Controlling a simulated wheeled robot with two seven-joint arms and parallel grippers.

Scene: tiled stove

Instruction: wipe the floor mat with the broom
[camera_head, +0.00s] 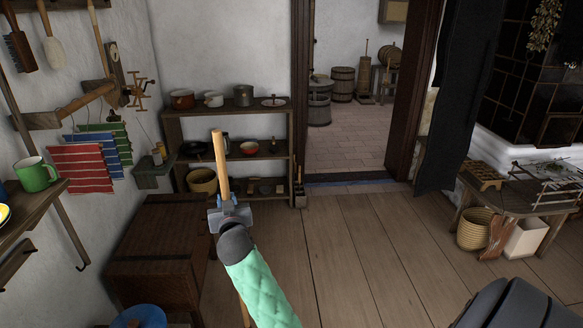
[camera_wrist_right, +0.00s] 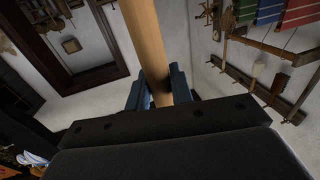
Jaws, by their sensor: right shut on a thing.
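My right gripper (camera_head: 229,204) is shut around a light wooden handle (camera_head: 221,158), which I take to be the broom's. The handle stands nearly upright in the head view, and a lower piece shows beside my arm at the bottom edge. In the right wrist view the blue fingers (camera_wrist_right: 158,92) press on both sides of the handle (camera_wrist_right: 146,38). The broom's head is out of view. No floor mat shows clearly; a thin blue strip (camera_head: 350,183) lies at the doorway, and I cannot tell if it is a mat. My left gripper is not in view.
A wooden chest (camera_head: 160,235) stands left of the gripper, with a blue round object (camera_head: 140,317) before it. Behind is a shelf (camera_head: 230,108) with pots. A low bench (camera_head: 525,197) and a basket (camera_head: 474,229) are at right. The plank floor (camera_head: 370,245) between is clear.

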